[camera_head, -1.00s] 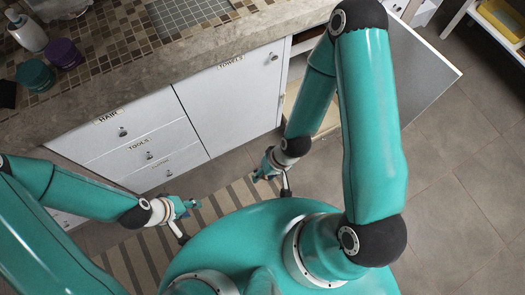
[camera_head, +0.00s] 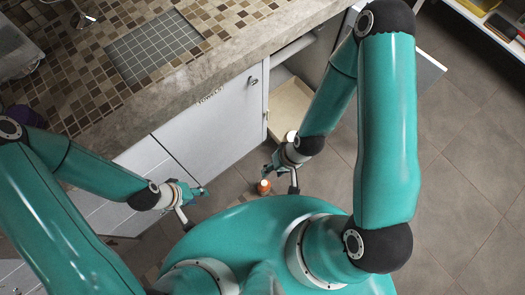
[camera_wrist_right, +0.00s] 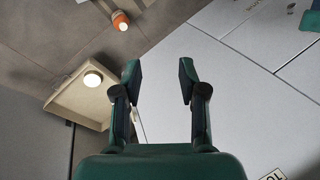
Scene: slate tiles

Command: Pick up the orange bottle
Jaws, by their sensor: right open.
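The orange bottle (camera_head: 264,186) is on the grey tiled floor in the head view, close by my right gripper and partly crowded by it there. In the right wrist view the orange bottle (camera_wrist_right: 120,20) is at the top, beyond the fingers and to their left, with a clear gap. My right gripper (camera_wrist_right: 159,75) is open, with nothing between its fingers; it also shows in the head view (camera_head: 267,170). My left gripper (camera_head: 196,191) is in front of the white cabinet, away from the bottle; its finger opening is too small to judge.
A white cabinet (camera_head: 215,120) runs below a stone counter (camera_head: 185,85). A pale open tray or drawer (camera_wrist_right: 66,102) sticks out near the bottle, with a white round object (camera_wrist_right: 92,78) at it. Shelves (camera_head: 490,25) stand at far right. Floor on the right is clear.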

